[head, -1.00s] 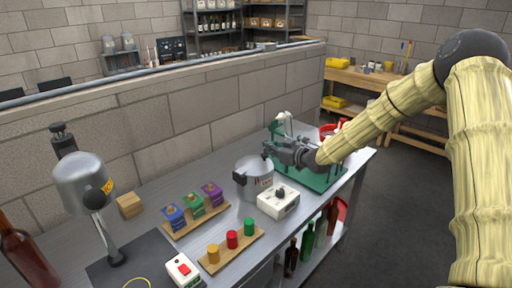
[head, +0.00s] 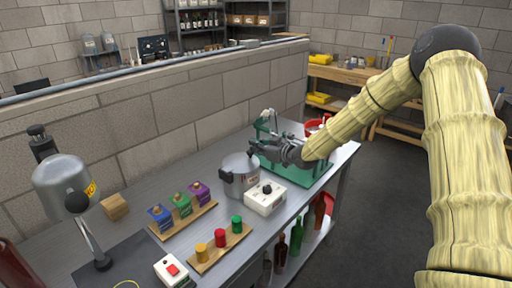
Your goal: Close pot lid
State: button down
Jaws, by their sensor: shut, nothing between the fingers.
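A grey metal pot (head: 240,185) with dark side handles stands on the metal workbench. Its round grey lid (head: 236,163) shows over the pot's top; at this size I cannot tell whether it sits flat or stands a little open. My gripper (head: 254,147) is shut and empty, just beyond the pot's upper right edge. Its fingertips are small and dark here, and I cannot tell whether they touch the lid.
A white box with a black knob (head: 265,199) stands right of the pot. A green stand (head: 308,176) is under my arm. Left are a rack of coloured boxes (head: 183,219), a board of coloured cylinders (head: 220,249) and a domed metal device (head: 66,184).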

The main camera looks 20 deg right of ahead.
jog(key=s+d+r+b, duration=0.1)
jog(key=s+d+r, duration=0.3)
jog(key=s, duration=0.5)
jog(key=shift+d+r, duration=0.35)
jog(key=shift+r, duration=0.5)
